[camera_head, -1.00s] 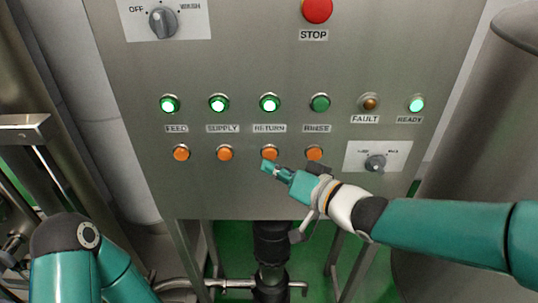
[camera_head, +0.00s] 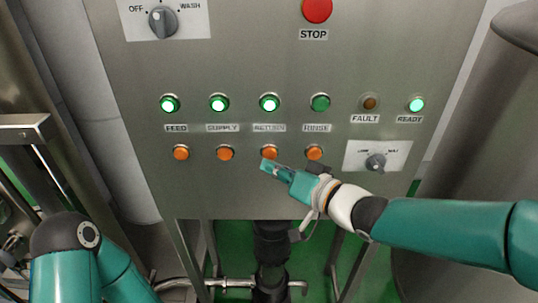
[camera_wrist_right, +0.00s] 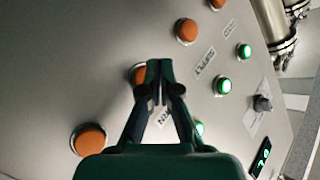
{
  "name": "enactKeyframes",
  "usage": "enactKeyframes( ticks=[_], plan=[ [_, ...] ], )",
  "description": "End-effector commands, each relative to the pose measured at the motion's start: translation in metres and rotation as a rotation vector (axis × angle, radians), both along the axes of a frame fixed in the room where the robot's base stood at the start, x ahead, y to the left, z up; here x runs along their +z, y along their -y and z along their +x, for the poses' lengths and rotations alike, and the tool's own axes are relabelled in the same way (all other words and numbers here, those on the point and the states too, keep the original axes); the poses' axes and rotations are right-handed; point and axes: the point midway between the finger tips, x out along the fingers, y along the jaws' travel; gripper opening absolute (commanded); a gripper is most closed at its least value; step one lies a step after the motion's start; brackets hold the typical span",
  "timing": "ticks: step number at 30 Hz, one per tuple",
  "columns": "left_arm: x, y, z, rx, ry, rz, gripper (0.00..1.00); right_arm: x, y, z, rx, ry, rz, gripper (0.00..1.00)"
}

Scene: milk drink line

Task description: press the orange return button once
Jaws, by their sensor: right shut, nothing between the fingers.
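The orange return button (camera_head: 269,152) sits on the grey panel below the RETURN label, under a lit green lamp (camera_head: 269,103). My right gripper (camera_head: 267,166) is shut and empty, its tips at the lower edge of the button in the head view. In the right wrist view the gripper (camera_wrist_right: 160,68) partly covers the orange return button (camera_wrist_right: 138,74). I cannot tell whether the tips touch it. My left arm (camera_head: 75,255) shows at the lower left; its gripper is out of view.
Other orange buttons stand close by: feed (camera_head: 181,152), supply (camera_head: 225,153) and rinse (camera_head: 314,152), the last just above my right wrist. A red STOP button (camera_head: 317,9) is higher up. A small selector knob (camera_head: 376,162) lies to the right.

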Motion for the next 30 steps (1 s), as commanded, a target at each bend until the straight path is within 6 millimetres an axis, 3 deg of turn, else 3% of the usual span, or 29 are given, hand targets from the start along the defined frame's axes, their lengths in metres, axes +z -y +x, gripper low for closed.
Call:
enactKeyframes(
  ticks=[30],
  plan=[
    [0.009,0.000,0.000,0.000,0.000,0.000,0.40,0.002,0.001,0.012,-0.001,0.000,0.000,0.00]
  ],
)
